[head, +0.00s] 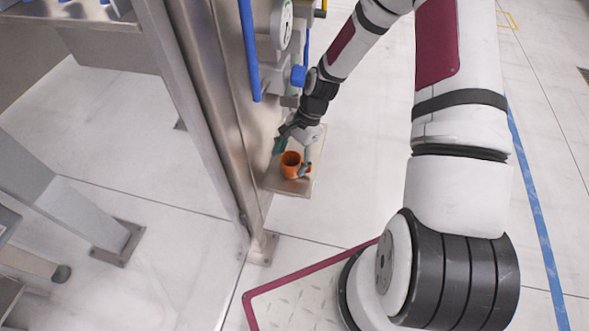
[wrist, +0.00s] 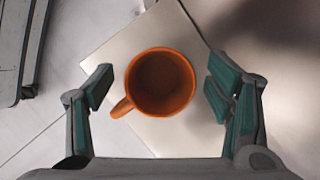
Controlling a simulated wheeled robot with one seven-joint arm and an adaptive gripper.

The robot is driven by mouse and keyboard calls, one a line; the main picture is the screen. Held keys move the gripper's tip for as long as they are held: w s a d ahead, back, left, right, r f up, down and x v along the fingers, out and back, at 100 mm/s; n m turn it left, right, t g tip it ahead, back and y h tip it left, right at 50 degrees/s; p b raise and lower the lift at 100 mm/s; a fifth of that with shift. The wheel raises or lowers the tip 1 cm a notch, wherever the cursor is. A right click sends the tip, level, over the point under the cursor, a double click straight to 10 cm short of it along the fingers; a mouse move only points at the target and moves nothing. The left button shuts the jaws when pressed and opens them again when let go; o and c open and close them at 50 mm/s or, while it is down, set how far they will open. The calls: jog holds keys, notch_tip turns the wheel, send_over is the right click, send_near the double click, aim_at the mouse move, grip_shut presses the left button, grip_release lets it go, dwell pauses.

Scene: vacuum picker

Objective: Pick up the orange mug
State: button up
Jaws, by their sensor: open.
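The orange mug (head: 290,163) stands upright on a small flat metal shelf (head: 282,187) beside the steel machine frame. In the wrist view I look down into the mug (wrist: 160,82), and its handle points to the lower left. My gripper (wrist: 157,88) is open, with one green-padded finger on each side of the mug and a visible gap on both sides. In the head view my gripper (head: 293,157) is at the mug, and its fingers partly overlap the mug and shelf. I cannot tell the exact height of the fingertips against the rim.
The steel upright (head: 215,130) stands close on the left of the shelf. Blue-handled parts and a gauge (head: 282,25) are mounted above it. A metal foot (head: 262,247) is bolted to the floor below. Open pale floor (head: 355,185) lies right of the shelf.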

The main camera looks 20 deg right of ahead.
jog(key=shift+x, duration=0.75)
jog(key=shift+r, duration=0.1)
jog(key=shift+c, duration=0.3)
jog(key=c, duration=1.2)
jog(key=shift+c, duration=0.2)
